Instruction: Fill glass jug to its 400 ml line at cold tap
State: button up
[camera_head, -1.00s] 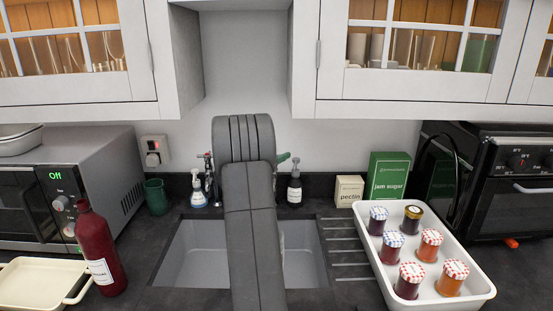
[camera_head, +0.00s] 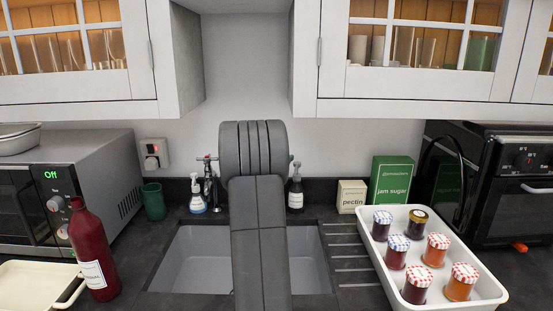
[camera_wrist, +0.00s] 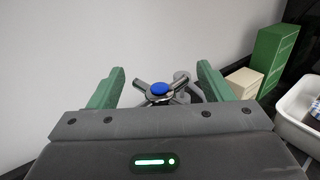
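The cold tap's cross handle with a blue cap (camera_wrist: 160,88) shows in the wrist view, between and beyond the green fingers of my gripper (camera_wrist: 161,72). The fingers stand wide apart, with nothing held between them; I cannot tell whether they touch the handle. In the head view my arm hides the gripper and this handle. Another tap (camera_head: 209,180) stands behind the sink at the left of my arm. I cannot make out a glass jug in either view; my arm covers the middle of the sink (camera_head: 190,262).
A white tray (camera_head: 482,268) of lidded jars stands right of the sink, near a pectin box (camera_head: 351,196) and jam sugar box (camera_head: 391,181). A dark red bottle (camera_head: 93,250) and green cup (camera_head: 154,201) stand left. Wall cabinets (camera_head: 410,87) hang above.

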jog(key=b+v, duration=0.2)
jog(key=v, duration=1.2)
jog(key=shift+b, duration=0.35)
jog(key=shift+f, duration=0.1)
dwell(6.2)
